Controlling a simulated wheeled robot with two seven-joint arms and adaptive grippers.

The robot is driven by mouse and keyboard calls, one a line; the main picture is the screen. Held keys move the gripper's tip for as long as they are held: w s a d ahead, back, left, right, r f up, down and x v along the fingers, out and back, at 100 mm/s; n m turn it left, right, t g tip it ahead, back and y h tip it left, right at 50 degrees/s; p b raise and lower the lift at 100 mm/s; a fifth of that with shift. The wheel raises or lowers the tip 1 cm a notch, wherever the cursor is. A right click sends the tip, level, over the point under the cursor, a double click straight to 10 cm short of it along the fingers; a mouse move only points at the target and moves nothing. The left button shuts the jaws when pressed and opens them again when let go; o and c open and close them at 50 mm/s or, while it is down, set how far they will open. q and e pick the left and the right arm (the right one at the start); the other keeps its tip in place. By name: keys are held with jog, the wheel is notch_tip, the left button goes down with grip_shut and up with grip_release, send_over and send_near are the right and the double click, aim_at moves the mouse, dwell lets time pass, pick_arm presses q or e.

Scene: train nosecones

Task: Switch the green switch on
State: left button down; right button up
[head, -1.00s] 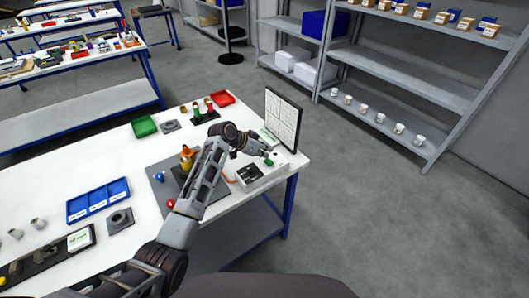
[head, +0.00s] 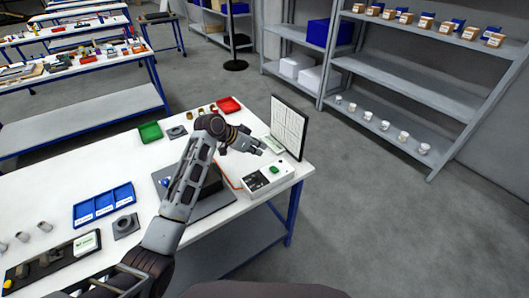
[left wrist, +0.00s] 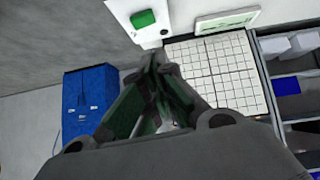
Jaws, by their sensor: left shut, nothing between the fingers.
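In the left wrist view the green switch (left wrist: 143,19) shows at the top, on the white box face. I cannot tell whether it is on or off. My left gripper (head: 261,149) is shut and empty, a little above and behind the switch, apart from it. Its closed fingertips (left wrist: 153,62) point toward the box in the left wrist view. My right gripper is not in view.
An upright white gridded board (head: 289,126) stands just behind the box. A dark grey mat (head: 214,203) lies under my left arm. A green tray (head: 150,132), red tray (head: 229,105) and blue tray (head: 103,205) are on the table (head: 60,190). The floor to the right is clear.

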pick_arm(q)
jog(key=shift+v, duration=1.4)
